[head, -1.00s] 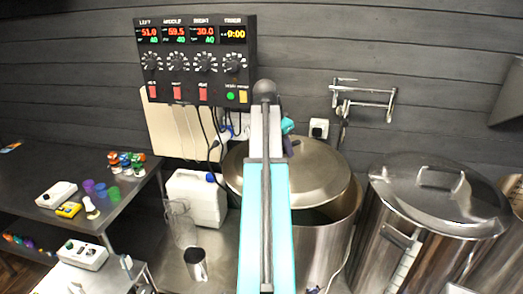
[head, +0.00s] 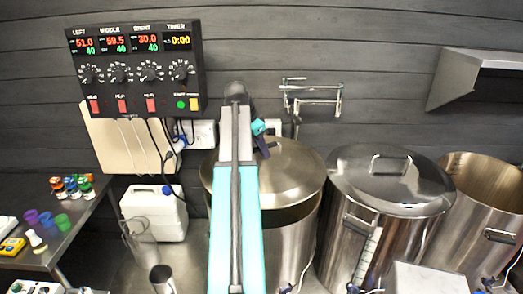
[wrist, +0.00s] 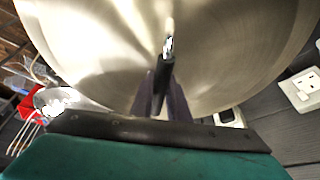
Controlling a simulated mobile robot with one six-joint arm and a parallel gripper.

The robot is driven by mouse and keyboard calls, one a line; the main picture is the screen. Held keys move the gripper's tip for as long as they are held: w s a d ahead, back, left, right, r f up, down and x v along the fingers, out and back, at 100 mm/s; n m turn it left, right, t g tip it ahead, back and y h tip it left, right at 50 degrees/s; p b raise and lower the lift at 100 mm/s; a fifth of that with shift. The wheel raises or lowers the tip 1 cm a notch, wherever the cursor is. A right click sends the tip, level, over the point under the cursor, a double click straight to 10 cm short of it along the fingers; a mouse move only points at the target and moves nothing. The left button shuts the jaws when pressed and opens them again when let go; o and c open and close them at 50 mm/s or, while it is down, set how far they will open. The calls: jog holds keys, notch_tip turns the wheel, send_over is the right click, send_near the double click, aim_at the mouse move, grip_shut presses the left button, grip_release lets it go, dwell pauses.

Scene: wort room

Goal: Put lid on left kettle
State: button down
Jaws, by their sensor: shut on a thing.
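A round steel lid (head: 290,170) hangs over the left kettle (head: 292,248), slightly tilted. A dark gap shows between the lid's front edge and the kettle's rim, so the lid looks raised above it. The lid (wrist: 225,60) fills the top of the wrist view. My gripper (wrist: 165,85) is shut on the lid's handle, a dark bar with a bright end. In the head view my arm hides the lid's left part and most of my gripper (head: 262,142).
The middle kettle (head: 345,235) has its own lid (head: 390,180). The right kettle (head: 480,225) is open. A control box (head: 135,60), wall pipe (head: 312,100) and sockets are behind. A white jerrycan (head: 155,212) and a clear jug (head: 140,240) stand at left.

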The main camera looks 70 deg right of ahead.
aim_at(263, 159)
jog(key=shift+f, duration=0.1)
jog(key=shift+f, duration=1.9)
jog(key=shift+f+b, duration=0.85)
jog(key=shift+f, duration=1.35)
jog(key=c, duration=1.6)
grip_release()
jog(key=shift+f, duration=0.15)
jog(key=shift+a+r, duration=0.1)
jog(key=shift+r, duration=0.1)
